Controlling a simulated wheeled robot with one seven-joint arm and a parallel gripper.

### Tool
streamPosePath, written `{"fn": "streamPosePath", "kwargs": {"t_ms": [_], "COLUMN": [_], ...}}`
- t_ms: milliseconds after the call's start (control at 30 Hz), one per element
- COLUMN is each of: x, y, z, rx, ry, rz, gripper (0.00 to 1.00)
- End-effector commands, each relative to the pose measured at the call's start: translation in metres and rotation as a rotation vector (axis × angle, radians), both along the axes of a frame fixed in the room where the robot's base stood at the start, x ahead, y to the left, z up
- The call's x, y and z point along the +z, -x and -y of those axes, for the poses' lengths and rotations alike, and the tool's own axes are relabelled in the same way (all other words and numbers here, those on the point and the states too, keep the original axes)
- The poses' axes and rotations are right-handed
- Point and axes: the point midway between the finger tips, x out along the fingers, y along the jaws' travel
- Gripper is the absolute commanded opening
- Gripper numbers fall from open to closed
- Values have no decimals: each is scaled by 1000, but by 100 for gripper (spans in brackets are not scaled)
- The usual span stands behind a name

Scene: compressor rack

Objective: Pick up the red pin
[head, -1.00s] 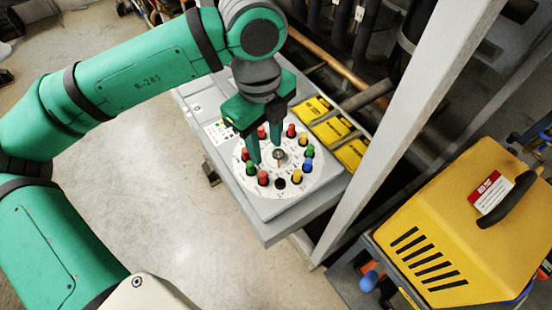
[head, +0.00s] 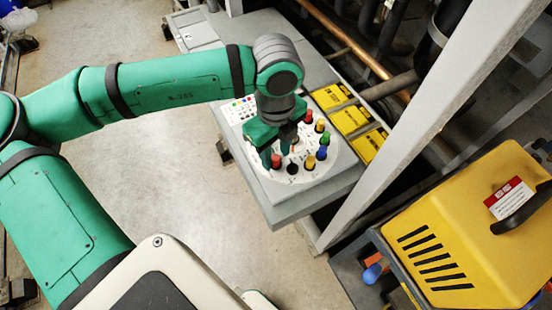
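Two red pins show in the head view, standing in a white round plate (head: 304,175). One red pin (head: 276,161) is at the plate's near left, close by my gripper's fingertips. The other red pin (head: 307,117) is at the far side, right of my gripper. My gripper (head: 277,155) points down over the left part of the plate. Its fingers are apart, with no pin visibly held. I cannot tell whether a finger touches the near red pin. The gripper hides the plate's left and far-left part.
Black (head: 292,168), yellow (head: 310,162), blue (head: 321,153) and green (head: 325,138) pins stand close around the plate. Yellow panels (head: 351,119) lie right of it.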

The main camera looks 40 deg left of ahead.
Motion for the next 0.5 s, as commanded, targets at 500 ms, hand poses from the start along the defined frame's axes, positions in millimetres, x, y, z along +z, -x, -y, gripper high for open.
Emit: {"fn": "streamPosePath", "kwargs": {"t_ms": [500], "x": [-6], "y": [0], "z": [0], "rx": [0], "ry": [-1], "rz": [0], "gripper": [0]}}
